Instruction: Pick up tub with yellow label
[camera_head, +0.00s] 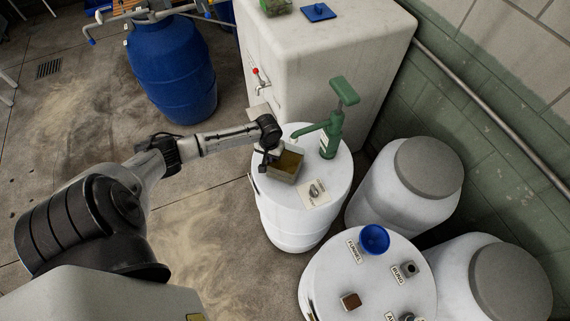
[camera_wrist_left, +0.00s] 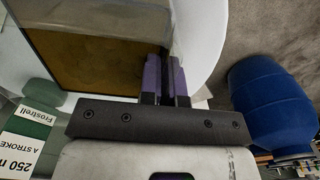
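A small open tub (camera_head: 285,167) with a brown-yellow inside stands on the lid of a white drum (camera_head: 290,222). I cannot make out a yellow label on it. My left gripper (camera_head: 268,157) is at the tub's left rim. In the left wrist view the tub (camera_wrist_left: 95,55) fills the upper left, and the purple fingertips of my left gripper (camera_wrist_left: 166,75) are close together at its wall, which appears to run between them. The tub looks upright and level with the lid. My right gripper is not in view.
A green hand pump (camera_head: 333,125) stands right behind the tub, and a labelled fitting (camera_head: 315,191) sits before it. A white tank (camera_head: 325,55) is behind. More white drums (camera_head: 405,190) stand to the right. A blue drum (camera_head: 172,70) stands at the back left.

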